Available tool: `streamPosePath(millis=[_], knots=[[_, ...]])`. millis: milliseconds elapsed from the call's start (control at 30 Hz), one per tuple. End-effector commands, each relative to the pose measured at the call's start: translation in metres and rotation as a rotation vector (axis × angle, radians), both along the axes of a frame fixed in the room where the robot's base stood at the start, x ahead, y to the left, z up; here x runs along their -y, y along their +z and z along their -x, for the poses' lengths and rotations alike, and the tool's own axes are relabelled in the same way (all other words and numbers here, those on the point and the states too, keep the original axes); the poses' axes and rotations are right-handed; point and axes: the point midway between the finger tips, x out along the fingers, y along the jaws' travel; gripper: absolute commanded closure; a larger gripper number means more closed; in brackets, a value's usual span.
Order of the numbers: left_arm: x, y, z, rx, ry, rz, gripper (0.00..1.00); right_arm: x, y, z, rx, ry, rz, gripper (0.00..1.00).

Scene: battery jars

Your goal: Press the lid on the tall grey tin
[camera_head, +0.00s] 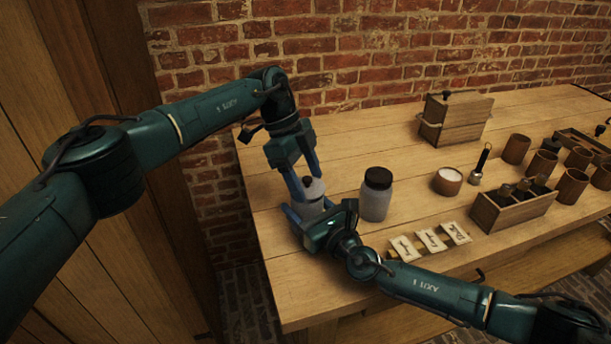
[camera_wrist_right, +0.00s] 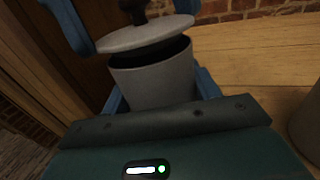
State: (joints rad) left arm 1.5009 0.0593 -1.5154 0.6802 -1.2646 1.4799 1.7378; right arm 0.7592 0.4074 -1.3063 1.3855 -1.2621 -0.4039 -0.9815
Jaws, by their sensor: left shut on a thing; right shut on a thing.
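The tall grey tin (camera_head: 308,211) stands at the left end of the wooden table; it also shows in the right wrist view (camera_wrist_right: 155,83). My right gripper (camera_wrist_right: 160,95) is shut on the tin's body, one blue finger on each side. The round grey lid (camera_wrist_right: 145,35) with a dark knob is over the tin's mouth. It looks tilted or off-centre, with a dark opening showing under its right part. My left gripper (camera_head: 309,188) comes from above and is shut on the lid (camera_head: 315,187), its blue fingers at the lid's sides.
A grey jar with a dark lid (camera_head: 376,195) stands close right of the tin. Several cards (camera_head: 431,240) lie in front of it. A small bowl (camera_head: 447,181), a wooden rack (camera_head: 513,208), brown cups (camera_head: 541,165) and a wooden box (camera_head: 455,119) stand farther right. A brick wall is behind.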

Motion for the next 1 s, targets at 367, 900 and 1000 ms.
streamPosePath(millis=[367,900,1000], knots=[[0.0,-0.007,0.0,0.0,0.0,0.0,0.57,0.0,0.0,0.0,-0.001,0.0,0.001,0.8],[0.0,-0.013,0.0,0.0,0.0,0.0,0.17,0.0,0.0,0.0,-0.001,0.0,0.001,0.8],[0.0,-0.013,0.0,0.0,0.0,0.0,0.11,0.0,0.0,0.0,-0.001,0.0,0.001,0.8]])
